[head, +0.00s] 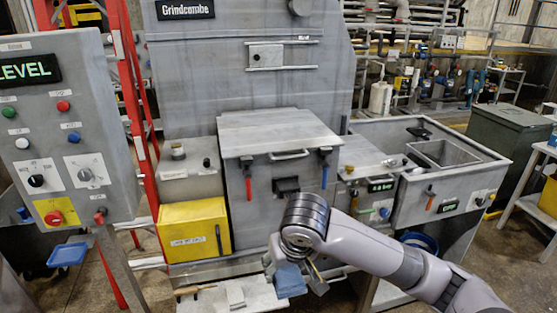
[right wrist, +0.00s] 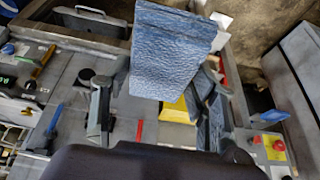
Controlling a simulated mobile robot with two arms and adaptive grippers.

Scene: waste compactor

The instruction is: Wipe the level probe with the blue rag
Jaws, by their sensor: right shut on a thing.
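My right gripper (head: 294,272) is low in front of the machine, shut on the blue rag (head: 290,281). The rag is a folded, block-like blue cloth just above the low grey shelf (head: 260,297). In the right wrist view the rag (right wrist: 170,50) sits between the two fingers of the gripper (right wrist: 157,100) and covers much of the middle. I cannot tell for sure which part is the level probe. My left gripper is not in view.
The control panel (head: 100,130) with a LEVEL display stands at the left, with a blue tray (head: 68,254) below. A yellow box (head: 193,230), the lidded hopper (head: 278,132) and an open bin (head: 445,152) line the machine. A wooden-handled tool (head: 196,289) lies on the low shelf.

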